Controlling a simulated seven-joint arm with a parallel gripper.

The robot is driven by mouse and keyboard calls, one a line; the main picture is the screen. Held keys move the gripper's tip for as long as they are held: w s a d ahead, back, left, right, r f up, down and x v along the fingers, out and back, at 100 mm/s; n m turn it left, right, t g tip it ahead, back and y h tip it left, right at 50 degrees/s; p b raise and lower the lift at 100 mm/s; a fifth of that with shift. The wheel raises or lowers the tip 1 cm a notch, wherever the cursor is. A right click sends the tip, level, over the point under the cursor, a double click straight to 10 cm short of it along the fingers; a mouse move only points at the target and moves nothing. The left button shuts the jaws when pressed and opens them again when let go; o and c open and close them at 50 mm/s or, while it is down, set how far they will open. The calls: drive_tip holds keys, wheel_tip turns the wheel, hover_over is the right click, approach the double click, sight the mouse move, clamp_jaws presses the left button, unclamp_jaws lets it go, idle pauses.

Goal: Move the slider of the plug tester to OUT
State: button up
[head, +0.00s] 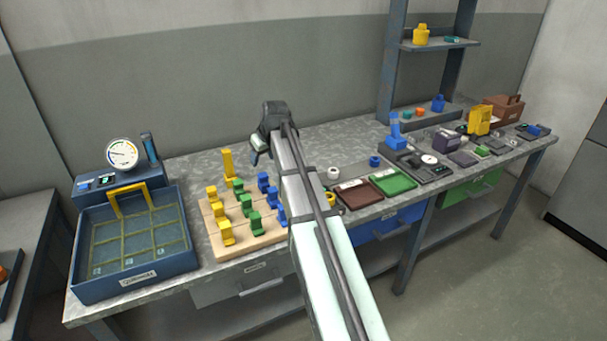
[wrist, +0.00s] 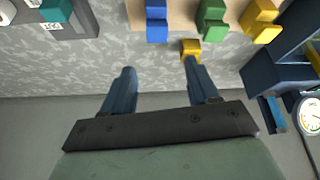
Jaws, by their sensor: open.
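I cannot tell for sure which device is the plug tester. Another is a small dark device with a blue part (head: 533,131) at the far right end.
A wooden board (head: 250,243) with yellow, green and blue pieces stands below my gripper. A yellow post (head: 228,163) is behind it. A blue basin (head: 135,283) is at left. Brown (head: 357,196) and green (head: 393,181) trays lie right of my arm. A shelf rack (head: 440,44) stands behind.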

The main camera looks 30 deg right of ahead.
drive_tip(key=s+d+r+m, duration=0.1)
drive_tip(key=s+d, duration=0.2)
drive_tip(key=d, duration=0.4)
drive_tip(key=s+d+m, duration=0.1)
drive_tip(key=s+d, duration=0.1)
drive_tip(key=d, duration=0.5)
drive_tip(key=shift+g+h, duration=0.3)
drive_tip(key=shift+h, duration=0.1)
drive_tip(key=x, duration=1.3)
drive_tip(key=shift+s+d+f, duration=0.1)
drive_tip(key=shift+d+f, duration=0.05)
drive_tip(key=shift+c, duration=0.4)
clamp_jaws()
